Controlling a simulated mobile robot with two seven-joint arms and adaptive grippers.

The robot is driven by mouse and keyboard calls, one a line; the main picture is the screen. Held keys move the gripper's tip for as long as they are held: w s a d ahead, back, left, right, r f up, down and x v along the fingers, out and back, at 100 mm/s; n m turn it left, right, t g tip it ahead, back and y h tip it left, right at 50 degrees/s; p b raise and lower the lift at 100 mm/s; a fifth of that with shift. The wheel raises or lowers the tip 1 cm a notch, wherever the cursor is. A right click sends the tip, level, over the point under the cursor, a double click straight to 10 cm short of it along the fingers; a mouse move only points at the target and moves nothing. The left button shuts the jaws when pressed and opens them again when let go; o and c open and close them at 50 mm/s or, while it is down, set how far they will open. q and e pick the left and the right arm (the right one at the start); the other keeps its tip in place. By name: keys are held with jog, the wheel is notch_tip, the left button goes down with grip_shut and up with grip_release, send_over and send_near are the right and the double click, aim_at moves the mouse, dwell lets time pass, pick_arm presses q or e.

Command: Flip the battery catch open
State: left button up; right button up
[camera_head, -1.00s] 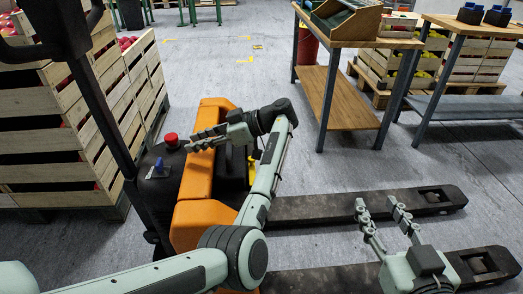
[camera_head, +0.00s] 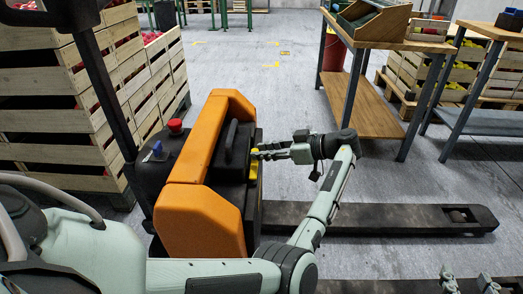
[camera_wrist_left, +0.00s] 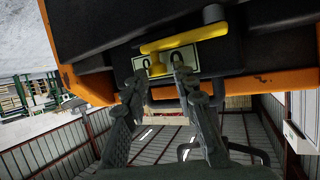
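The yellow battery catch (camera_head: 254,169) is on the right face of the pallet truck, beside the black battery (camera_head: 228,165) with its handle. In the left wrist view the yellow catch (camera_wrist_left: 184,41) is a bar lying across a pale plate (camera_wrist_left: 208,53) on the dark housing. My left gripper (camera_head: 262,153) is at the catch, coming from the right. In the left wrist view its fingertips (camera_wrist_left: 160,75) are apart, in front of the plate just below the bar; I cannot tell whether they touch. My right gripper (camera_head: 468,282) is open and empty at the lower right, partly cut off.
The truck's orange cover (camera_head: 192,190) stands around the battery, with a red button (camera_head: 175,126) and blue lever (camera_head: 157,151) to its left. A dark fork (camera_head: 385,218) extends right. Apple crates (camera_head: 60,125) are left, a wooden workbench (camera_head: 368,95) back right.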

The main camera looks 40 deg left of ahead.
pick_arm(q)
jog(key=shift+a+f, duration=0.15)
jog(key=shift+a, duration=0.25)
jog(key=shift+c, duration=0.4)
grip_shut()
jog(key=shift+w+f, duration=0.1)
